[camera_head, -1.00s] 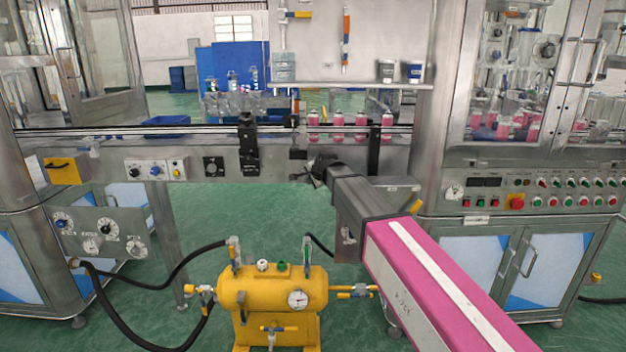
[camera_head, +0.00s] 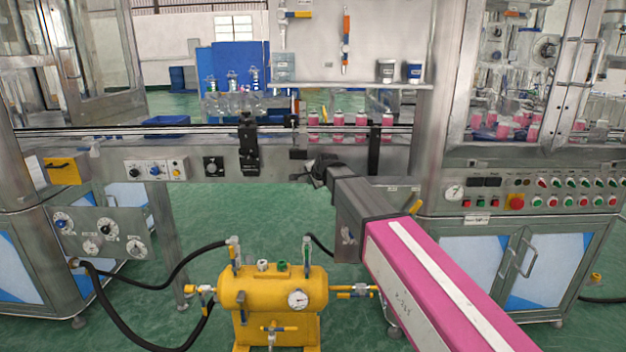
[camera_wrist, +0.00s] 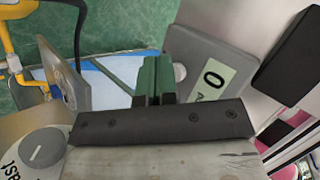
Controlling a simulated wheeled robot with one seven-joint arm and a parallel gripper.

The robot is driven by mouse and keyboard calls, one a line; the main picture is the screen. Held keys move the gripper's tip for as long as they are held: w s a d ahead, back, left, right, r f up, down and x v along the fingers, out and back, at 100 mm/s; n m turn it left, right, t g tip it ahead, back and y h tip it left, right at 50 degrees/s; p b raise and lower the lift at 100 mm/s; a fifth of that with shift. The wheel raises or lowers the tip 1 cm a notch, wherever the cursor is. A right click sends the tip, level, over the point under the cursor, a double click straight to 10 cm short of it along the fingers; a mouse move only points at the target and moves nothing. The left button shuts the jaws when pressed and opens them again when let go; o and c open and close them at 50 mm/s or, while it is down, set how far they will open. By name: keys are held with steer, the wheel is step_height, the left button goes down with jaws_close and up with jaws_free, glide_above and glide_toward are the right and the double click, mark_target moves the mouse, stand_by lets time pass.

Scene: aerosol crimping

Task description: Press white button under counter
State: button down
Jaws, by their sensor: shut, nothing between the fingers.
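My gripper (camera_head: 318,172) is at the end of my pink and grey arm, just below the front edge of the conveyor counter (camera_head: 220,150). In the wrist view its dark green fingers (camera_wrist: 153,80) are together with nothing between them. Beside the fingertips is a grey plate (camera_wrist: 208,50) with a pale label reading "0". A small grey rounded part (camera_wrist: 180,72) shows next to the fingers, partly hidden by them. I cannot tell if it is the white button, or if the fingers touch it. The head view does not show a clear white button near my gripper.
Pink cans (camera_head: 337,126) stand on the conveyor above my gripper. A knob panel (camera_head: 150,170) is on the counter front at left. A yellow tank (camera_head: 272,292) with hoses stands below on the green floor. A cabinet with a button row (camera_head: 540,190) is at right.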

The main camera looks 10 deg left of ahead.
steer(key=shift+s+d, duration=0.15)
steer(key=shift+s, duration=0.4)
steer(key=s, duration=0.2)
steer(key=s+d, duration=0.1)
steer(key=s, duration=0.2)
stand_by(0.4)
stand_by(0.5)
